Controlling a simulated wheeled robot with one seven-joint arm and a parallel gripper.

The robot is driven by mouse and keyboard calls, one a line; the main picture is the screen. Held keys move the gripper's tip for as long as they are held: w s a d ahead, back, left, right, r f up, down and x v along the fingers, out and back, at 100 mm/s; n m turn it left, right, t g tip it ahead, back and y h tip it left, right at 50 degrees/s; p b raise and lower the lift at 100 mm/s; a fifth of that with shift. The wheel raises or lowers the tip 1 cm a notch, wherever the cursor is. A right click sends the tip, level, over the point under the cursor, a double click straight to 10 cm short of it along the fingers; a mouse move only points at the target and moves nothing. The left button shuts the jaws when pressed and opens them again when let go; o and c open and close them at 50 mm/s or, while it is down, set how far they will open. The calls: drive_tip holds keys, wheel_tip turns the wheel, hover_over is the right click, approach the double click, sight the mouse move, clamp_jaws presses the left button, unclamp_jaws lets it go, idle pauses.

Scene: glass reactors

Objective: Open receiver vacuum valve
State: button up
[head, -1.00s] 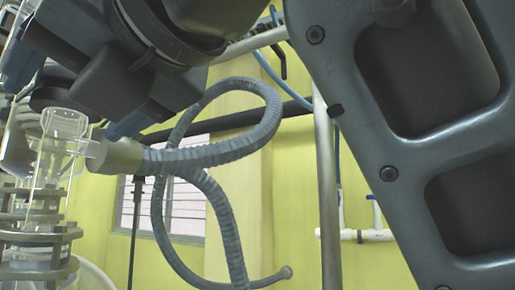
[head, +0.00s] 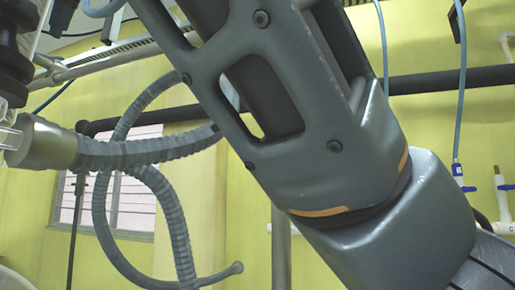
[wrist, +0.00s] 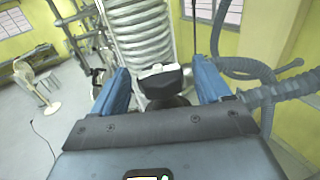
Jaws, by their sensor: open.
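In the wrist view, my gripper (wrist: 161,67) is open, with its two blue fingers spread wide. A black knob-like part with a pale top (wrist: 161,74) shows between the fingers, with a gap on both sides. It looks like a valve handle, but I cannot tell for sure that it is the receiver vacuum valve. Its lower part is hidden by my gripper body. In the head view, my gripper is not visible; my arm links cross the middle of the picture.
A glass column with a coil (wrist: 142,28) stands behind the knob. A grey corrugated hose (wrist: 283,88) is close to the right finger, and it also loops at left in the head view (head: 140,152). A white fan (wrist: 35,83) stands on open floor at left.

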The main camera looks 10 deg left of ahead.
drive_tip(key=shift+x, duration=0.8)
drive_tip(key=shift+c, duration=0.4)
drive_tip(key=c, duration=0.9)
drive_tip(key=shift+o, duration=0.2)
drive_tip(key=shift+f+n+g+y, duration=0.1)
drive_tip(key=shift+n+g+y, duration=0.25)
drive_tip(key=shift+g, duration=0.25)
